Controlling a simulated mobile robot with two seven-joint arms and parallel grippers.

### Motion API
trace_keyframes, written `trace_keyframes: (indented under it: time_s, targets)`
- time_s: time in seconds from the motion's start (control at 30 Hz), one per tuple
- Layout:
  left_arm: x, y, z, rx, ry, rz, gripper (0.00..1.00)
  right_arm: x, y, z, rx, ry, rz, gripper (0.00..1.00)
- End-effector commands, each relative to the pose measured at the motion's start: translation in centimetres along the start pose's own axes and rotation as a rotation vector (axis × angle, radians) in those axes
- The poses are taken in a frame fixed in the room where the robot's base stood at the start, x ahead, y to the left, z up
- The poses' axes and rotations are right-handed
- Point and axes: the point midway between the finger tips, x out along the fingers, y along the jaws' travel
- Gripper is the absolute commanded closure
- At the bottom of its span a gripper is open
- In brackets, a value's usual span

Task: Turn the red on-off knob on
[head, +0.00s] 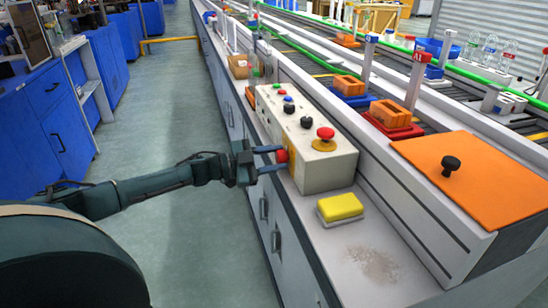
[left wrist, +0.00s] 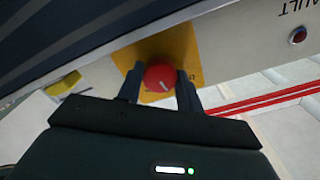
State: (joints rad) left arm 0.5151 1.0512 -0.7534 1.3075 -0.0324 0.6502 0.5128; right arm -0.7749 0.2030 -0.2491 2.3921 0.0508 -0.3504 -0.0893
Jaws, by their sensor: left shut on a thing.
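The red on-off knob (head: 282,156) is on the left side face of the cream control box (head: 327,172). In the left wrist view the knob (left wrist: 160,76) is round and red with a pale line, on a yellow plate (left wrist: 181,46). My left gripper (head: 274,160) reaches it from the left. In the left wrist view its two fingers (left wrist: 158,84) stand on either side of the knob and are shut on it. The gripper covers part of the knob in the head view. My right gripper is not in view.
The box top carries a red mushroom button (head: 325,133) and several smaller knobs. A yellow sponge (head: 340,207) lies in front of the box. An orange lid (head: 470,170) with a black knob is at right. The aisle floor (head: 170,110) is open.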

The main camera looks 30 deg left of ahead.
Motion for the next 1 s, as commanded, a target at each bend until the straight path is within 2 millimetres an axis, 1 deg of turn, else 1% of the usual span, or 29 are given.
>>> trace_keyframes:
  time_s: [0.33,0.6,0.8,1.0]
  targets:
    - [0.0,0.1,0.1,0.33,0.001,0.0,0.87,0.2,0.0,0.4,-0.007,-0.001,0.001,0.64]
    - [0.0,0.1,0.1,0.583,0.001,0.0,0.87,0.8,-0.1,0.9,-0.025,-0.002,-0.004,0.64]
    - [0.0,0.1,0.1,0.747,0.003,0.0,0.87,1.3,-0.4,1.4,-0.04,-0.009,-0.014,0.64]
    - [0.0,0.2,0.1,0.87,0.002,0.0,0.87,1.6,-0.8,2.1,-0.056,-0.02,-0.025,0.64]
